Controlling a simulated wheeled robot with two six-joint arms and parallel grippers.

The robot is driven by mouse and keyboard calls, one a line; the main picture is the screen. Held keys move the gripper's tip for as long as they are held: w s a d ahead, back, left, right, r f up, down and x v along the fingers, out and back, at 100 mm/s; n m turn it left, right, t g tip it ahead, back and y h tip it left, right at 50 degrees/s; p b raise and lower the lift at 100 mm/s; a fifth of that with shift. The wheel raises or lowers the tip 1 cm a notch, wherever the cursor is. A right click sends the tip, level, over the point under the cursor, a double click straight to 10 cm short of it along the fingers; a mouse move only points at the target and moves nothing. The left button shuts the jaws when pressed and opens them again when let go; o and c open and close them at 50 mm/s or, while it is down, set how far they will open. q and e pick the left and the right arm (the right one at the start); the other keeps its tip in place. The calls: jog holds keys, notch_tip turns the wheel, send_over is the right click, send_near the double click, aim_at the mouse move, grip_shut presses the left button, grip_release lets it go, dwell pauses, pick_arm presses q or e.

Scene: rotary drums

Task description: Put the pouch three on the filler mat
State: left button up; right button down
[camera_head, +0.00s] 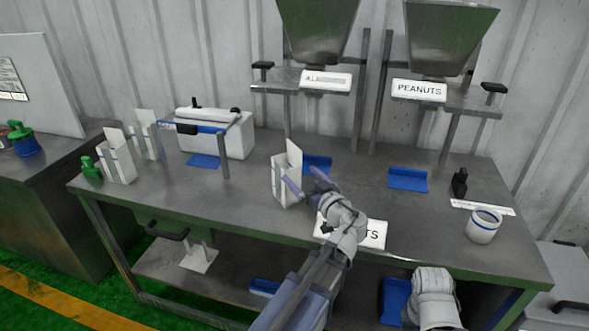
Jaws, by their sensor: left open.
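A white open-topped pouch (281,186) stands upright near the middle of the bench. My left gripper (308,183) is open at its right side; one finger overlaps the pouch in the picture, and I cannot tell whether they touch. Two similar pouches stand at the left, one in front (122,165) and one behind (156,143). No number is readable on any pouch. A blue mat (318,162) lies under the left hopper, just behind the nearest pouch, partly hidden by it and my gripper. Another blue mat (407,180) lies bare under the peanuts hopper. My right gripper's fingers are not visible.
A white sealer-like machine (232,140) stands at the back left with a blue mat (203,161) before it. A green bottle (91,169) stands at the left edge. A white cup (484,228) and a black object (460,184) are at right.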

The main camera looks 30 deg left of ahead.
aim_at(286, 161)
pick_arm(q)
jog(key=shift+v, duration=1)
jog(key=shift+x, duration=6.1)
jog(key=shift+f, duration=0.15)
grip_shut()
